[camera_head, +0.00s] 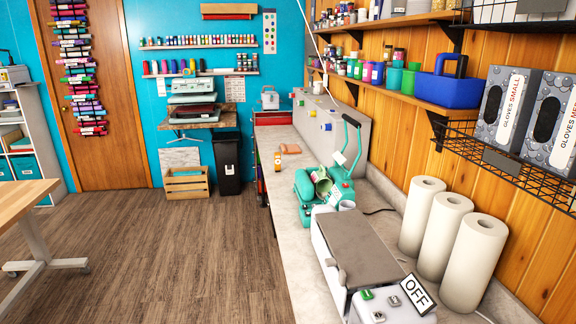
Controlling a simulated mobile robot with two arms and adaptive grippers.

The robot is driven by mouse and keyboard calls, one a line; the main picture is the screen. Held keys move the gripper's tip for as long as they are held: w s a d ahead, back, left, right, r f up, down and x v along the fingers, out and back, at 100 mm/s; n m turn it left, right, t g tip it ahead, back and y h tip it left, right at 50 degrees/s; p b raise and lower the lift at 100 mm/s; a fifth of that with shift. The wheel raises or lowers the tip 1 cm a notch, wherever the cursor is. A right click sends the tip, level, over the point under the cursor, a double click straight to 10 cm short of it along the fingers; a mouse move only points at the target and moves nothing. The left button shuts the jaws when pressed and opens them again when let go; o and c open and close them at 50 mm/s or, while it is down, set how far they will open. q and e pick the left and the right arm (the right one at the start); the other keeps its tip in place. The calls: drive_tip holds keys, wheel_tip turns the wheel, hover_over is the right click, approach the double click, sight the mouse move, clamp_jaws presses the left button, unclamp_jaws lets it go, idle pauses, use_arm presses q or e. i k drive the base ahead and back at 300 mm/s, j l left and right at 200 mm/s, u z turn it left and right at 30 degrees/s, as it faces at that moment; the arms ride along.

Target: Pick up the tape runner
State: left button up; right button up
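A small orange object (277,161) lies on the long grey counter (283,197), near its left edge and partway toward the back. A flatter orange and light-coloured item (290,149) lies just behind it. One of these may be the tape runner, but they are too small to tell. Neither of my grippers is in view.
A teal mug press (310,187) stands on the counter to the right of the orange items. A grey machine (356,250) and white paper rolls (430,212) are nearer. Wood floor (190,260) left of the counter is open; a table (22,200) stands far left.

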sight(276, 155)
drive_tip(key=i+j+z, duration=0.25)
drive_tip(key=j, duration=0.35)
drive_tip(key=i+j+z, duration=0.1)
drive_tip(key=j+z, duration=0.2)
drive_tip(key=j, duration=0.25)
drive_tip(key=j+z, duration=0.25)
drive_tip(key=j, duration=0.4)
drive_tip(key=i, duration=0.05)
